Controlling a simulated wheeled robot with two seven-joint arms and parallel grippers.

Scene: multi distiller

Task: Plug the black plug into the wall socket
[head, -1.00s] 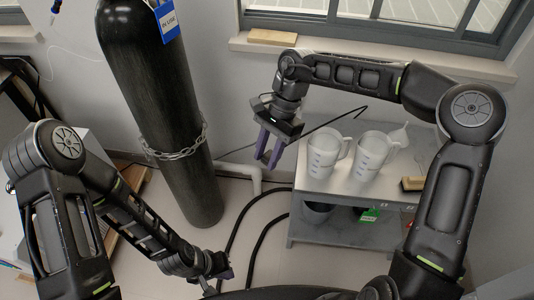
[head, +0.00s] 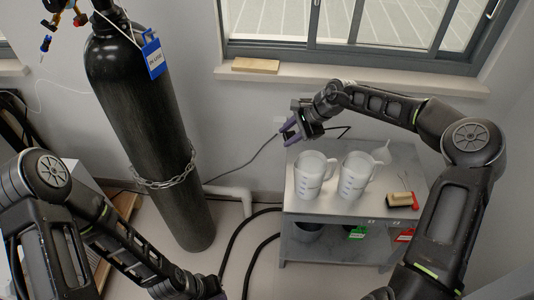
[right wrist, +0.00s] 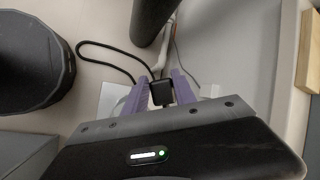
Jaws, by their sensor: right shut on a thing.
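My right gripper (head: 285,132) is beside the wall above the back left of the small grey table, its purple fingers pointing left. In the right wrist view, its fingers (right wrist: 160,90) are shut on the black plug (right wrist: 161,93), with a black cable (right wrist: 100,45) looping away. In the head view the plug is too small to make out clearly. A faint pale patch (head: 279,119) on the wall near the fingertips may be the wall socket; I cannot tell. My left gripper (head: 212,288) is low at the bottom edge, partly cut off, its jaws unclear.
Two white measuring jugs (head: 312,176) (head: 355,177) stand on the grey table (head: 300,207), close below my right gripper. A brush (head: 401,200) lies at its right. A tall black gas cylinder (head: 140,120) is chained at the left. A wooden block (head: 255,65) lies on the window sill.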

